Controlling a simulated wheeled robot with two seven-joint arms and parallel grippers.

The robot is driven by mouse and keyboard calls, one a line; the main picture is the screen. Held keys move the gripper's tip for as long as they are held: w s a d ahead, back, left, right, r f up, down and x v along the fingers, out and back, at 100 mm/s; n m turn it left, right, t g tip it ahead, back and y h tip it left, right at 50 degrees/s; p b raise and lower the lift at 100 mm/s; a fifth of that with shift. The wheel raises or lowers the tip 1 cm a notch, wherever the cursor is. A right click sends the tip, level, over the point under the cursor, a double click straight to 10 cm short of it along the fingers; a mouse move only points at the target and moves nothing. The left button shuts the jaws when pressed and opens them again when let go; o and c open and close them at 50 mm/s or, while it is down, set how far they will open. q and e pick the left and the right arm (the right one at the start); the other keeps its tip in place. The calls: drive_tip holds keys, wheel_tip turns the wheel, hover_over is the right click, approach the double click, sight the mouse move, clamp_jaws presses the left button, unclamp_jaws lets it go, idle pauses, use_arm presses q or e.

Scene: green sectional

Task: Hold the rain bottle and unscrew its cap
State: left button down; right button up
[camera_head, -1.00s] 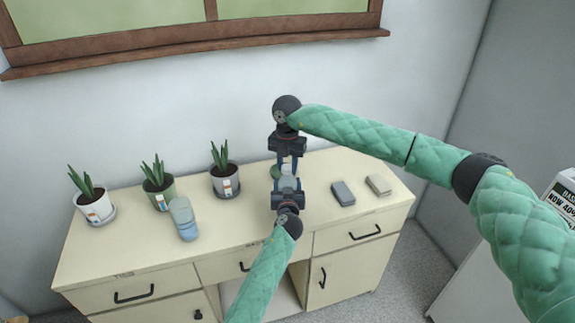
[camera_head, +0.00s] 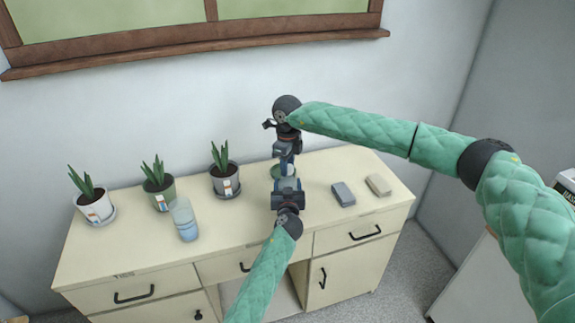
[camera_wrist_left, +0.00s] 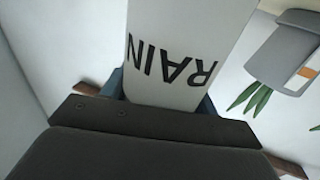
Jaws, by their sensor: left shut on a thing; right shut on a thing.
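The rain bottle shows in the left wrist view as a white body (camera_wrist_left: 180,50) with dark RAIN lettering. My left gripper (camera_head: 287,184) is shut on this body, with blue fingers on either side in the wrist view. In the head view the left gripper hides most of the bottle; only a small pale part (camera_head: 287,170) shows above it. My right gripper (camera_head: 286,158) points down from above, directly over the bottle, and is shut on its top. The cap itself is hidden, so I cannot tell whether it is loose.
Three potted plants (camera_head: 93,205) (camera_head: 160,190) (camera_head: 224,178) and a translucent blue container (camera_head: 184,220) stand left on the cream cabinet (camera_head: 130,255). Two small blocks (camera_head: 343,194) (camera_head: 378,185) lie right. The front right top is clear.

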drive_tip(key=n, duration=0.5)
drive_tip(key=shift+w+r+n, duration=0.1)
drive_tip(key=shift+n, duration=0.2)
drive_tip(key=n, duration=0.5)
drive_tip(key=shift+n, duration=0.3)
drive_tip(key=n, duration=0.5)
drive_tip(key=shift+n, duration=0.3)
drive_tip(key=n, duration=0.5)
drive_tip(key=shift+d, duration=0.1)
drive_tip(key=shift+r, duration=1.15)
drive_tip(key=shift+r, duration=2)
use_arm(q)
drive_tip(key=shift+c, duration=1.6)
unclamp_jaws()
